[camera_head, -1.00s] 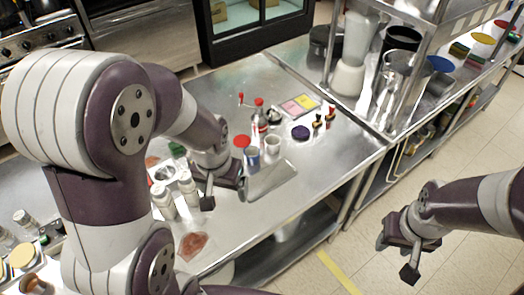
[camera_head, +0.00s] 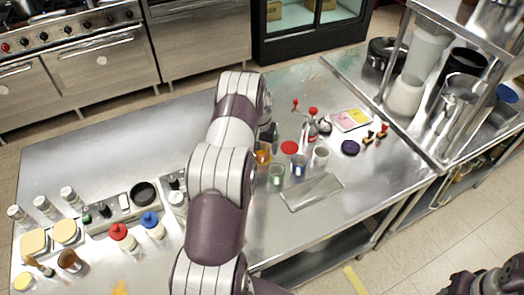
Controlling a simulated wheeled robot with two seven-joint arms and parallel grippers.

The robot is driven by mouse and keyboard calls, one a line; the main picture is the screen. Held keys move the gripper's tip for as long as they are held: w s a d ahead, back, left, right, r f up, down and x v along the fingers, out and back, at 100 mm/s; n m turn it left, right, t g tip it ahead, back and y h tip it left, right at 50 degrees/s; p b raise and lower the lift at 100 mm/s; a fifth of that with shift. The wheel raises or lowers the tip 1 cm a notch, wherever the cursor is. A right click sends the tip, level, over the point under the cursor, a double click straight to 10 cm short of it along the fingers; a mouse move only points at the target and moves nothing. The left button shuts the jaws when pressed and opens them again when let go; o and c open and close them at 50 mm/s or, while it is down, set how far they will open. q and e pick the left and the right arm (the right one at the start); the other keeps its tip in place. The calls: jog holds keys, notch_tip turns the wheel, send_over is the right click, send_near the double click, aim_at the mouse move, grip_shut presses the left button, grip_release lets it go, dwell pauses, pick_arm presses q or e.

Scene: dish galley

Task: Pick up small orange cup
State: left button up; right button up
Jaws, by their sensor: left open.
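A small orange cup (camera_head: 263,155) stands on the steel table in the head view, just right of my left forearm. Its left side is partly hidden by the arm. My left gripper (camera_head: 268,131) is open, mostly hidden beside the forearm, and appears just behind the cup. I cannot tell whether it touches the cup. A green cup (camera_head: 277,174), a blue cup (camera_head: 299,166) and a white cup (camera_head: 321,155) stand to the right. Part of my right gripper (camera_head: 484,283) shows at the bottom right corner, clear of the table; its jaws cannot be made out.
A red disc (camera_head: 289,147) and a red-capped bottle (camera_head: 310,130) are close behind the cups. A flat metal tray (camera_head: 312,191) lies in front. Red-topped and blue-topped shakers (camera_head: 152,225) stand left of my arm. The table's front right is bare.

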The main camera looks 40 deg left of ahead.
aim_at(262, 153)
pick_arm(q)
notch_tip(262, 153, down, 2)
jog(key=shift+f, duration=0.15)
jog(key=shift+w+a+f, duration=0.1)
jog(key=shift+a+f, duration=0.05)
jog(key=shift+f, duration=0.15)
jog(key=c, duration=1.2)
jog(key=shift+r, duration=0.1)
jog(key=shift+c, duration=0.2)
